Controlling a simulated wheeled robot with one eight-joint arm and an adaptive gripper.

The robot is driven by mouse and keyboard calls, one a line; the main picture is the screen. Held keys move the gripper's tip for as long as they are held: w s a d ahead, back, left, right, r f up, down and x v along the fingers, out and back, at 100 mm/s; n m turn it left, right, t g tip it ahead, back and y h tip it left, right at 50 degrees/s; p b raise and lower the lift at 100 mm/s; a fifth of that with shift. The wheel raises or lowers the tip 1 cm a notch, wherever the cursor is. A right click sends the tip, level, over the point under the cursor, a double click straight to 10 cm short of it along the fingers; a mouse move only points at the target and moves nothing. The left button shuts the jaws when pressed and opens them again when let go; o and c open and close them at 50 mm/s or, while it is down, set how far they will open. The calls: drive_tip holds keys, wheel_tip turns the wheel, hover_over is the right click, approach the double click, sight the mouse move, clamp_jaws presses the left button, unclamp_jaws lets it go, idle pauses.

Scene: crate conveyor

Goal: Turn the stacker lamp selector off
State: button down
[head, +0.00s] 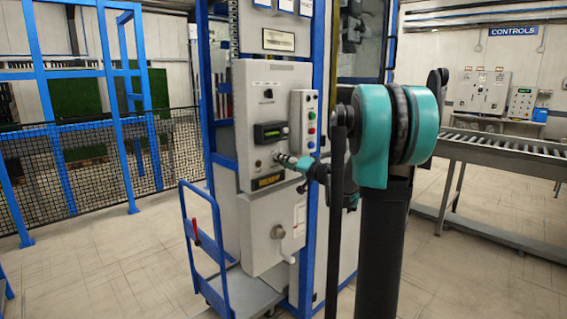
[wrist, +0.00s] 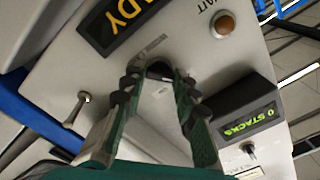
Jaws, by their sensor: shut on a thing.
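The stacker control box (head: 240,125) is a grey cabinet mounted on a blue frame. My gripper (head: 281,158) reaches its front face, between the green display and the yellow-lettered sign. In the wrist view my gripper (wrist: 160,73) has its fingertips closed together on a small dark knob (wrist: 159,69), taken as the lamp selector. The fingertips cover most of the knob, so its setting cannot be read. A small pale label (wrist: 161,91) lies beside it, too small to read.
Nearby are an amber lamp (wrist: 222,24), a yellow-lettered sign (wrist: 118,22), a "0 STACKS" display (wrist: 246,121) and a metal toggle (wrist: 76,108). A button strip (head: 304,123) is on the right. A blue-handled cart (head: 210,245) stands below. A roller conveyor (head: 500,145) is at right.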

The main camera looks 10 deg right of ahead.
drive_tip(key=c, duration=1.2)
unclamp_jaws()
drive_tip(key=shift+o, duration=0.2)
drive_tip(key=v, duration=1.2)
drive_tip(key=shift+f, duration=0.1)
